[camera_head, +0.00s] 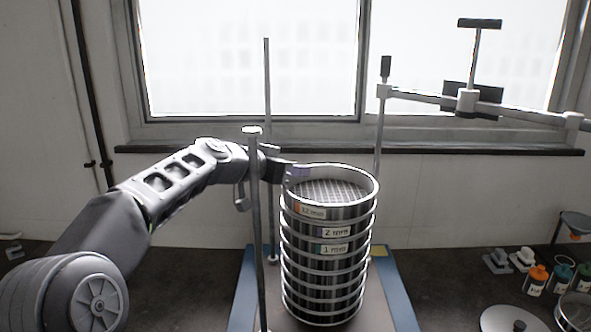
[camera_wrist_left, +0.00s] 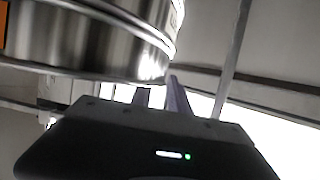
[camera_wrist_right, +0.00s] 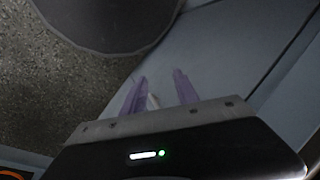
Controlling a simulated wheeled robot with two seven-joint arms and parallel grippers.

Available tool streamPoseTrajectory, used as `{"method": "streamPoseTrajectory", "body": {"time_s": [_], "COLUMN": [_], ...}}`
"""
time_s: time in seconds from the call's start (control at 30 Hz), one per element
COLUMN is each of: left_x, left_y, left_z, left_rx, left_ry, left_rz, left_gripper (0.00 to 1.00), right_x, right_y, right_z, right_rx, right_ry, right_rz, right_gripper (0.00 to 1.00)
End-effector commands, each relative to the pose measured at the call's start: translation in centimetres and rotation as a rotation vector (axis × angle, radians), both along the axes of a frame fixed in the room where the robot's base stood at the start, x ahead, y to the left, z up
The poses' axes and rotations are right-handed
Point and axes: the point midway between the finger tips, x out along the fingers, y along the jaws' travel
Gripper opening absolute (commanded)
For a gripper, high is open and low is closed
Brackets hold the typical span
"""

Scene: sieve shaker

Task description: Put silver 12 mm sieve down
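The silver 12 mm sieve (camera_head: 336,211) is the top ring of a stack of silver sieves (camera_head: 325,290), with an orange-marked label and a coarse mesh inside. It sits level on the 2 mm sieve (camera_head: 353,231) in the head view. My left gripper (camera_head: 297,172) is at its rear left rim. In the left wrist view the sieve's wall (camera_wrist_left: 90,40) fills the upper left, close to the fingers (camera_wrist_left: 160,92), which stand apart with light between them; one fingertip seems hidden by the rim. My right gripper (camera_wrist_right: 160,88) is open and empty, outside the head view.
The stack stands on a blue-edged shaker base (camera_head: 402,300) between upright rods (camera_head: 257,230) (camera_head: 380,120). A clamp arm (camera_head: 470,102) extends to the upper right. A round lid (camera_head: 512,320) and several small bottles (camera_head: 537,280) are on the right. A dark round plate (camera_wrist_right: 105,18) shows in the right wrist view.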

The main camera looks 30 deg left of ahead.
Motion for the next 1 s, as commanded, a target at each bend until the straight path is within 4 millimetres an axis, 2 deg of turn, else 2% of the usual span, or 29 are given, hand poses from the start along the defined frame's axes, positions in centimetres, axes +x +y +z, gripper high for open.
{"method": "streamPoseTrajectory", "body": {"time_s": [0.1,0.37,0.53,0.67,1.0], "left_x": [0.0,-0.1,-1.0,-2.8,-8.9], "left_y": [0.0,0.0,0.3,0.9,2.6], "left_z": [0.0,0.1,0.4,1.0,3.4], "left_rx": [0.0,0.0,-0.001,0.0,0.0], "left_ry": [0.0,-0.001,-0.003,-0.004,-0.004], "left_rz": [0.0,0.0,0.0,0.002,0.002], "left_gripper": [0.31,0.31,0.31,0.31,0.31], "right_x": [0.0,0.0,0.0,0.1,0.3], "right_y": [0.0,0.0,0.0,0.1,0.1], "right_z": [0.0,0.0,-0.5,-1.1,-2.6], "right_rx": [0.0,0.0,0.001,0.003,0.007], "right_ry": [0.0,0.0,-0.001,-0.003,-0.01], "right_rz": [0.0,0.0,0.001,0.001,0.003], "right_gripper": [0.36,0.36,0.36,0.36,0.36]}}
